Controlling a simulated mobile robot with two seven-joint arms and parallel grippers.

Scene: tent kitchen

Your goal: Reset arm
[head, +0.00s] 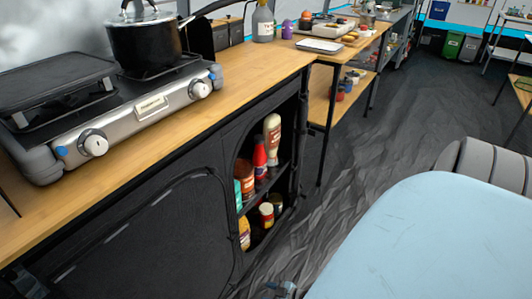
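Neither my left nor my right gripper can be made out in the head view. A small grey-blue part (284,290) shows at the bottom edge, cut off by the frame; I cannot tell what it is. The task names no object of the place.
A wooden counter (250,68) holds a two-burner stove (150,105) with a black pot (145,42). Its open cabinet shelves hold several bottles, including a red one (259,160). A light-blue surface (430,240) fills the lower right. Dark floor (375,150) lies clear between.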

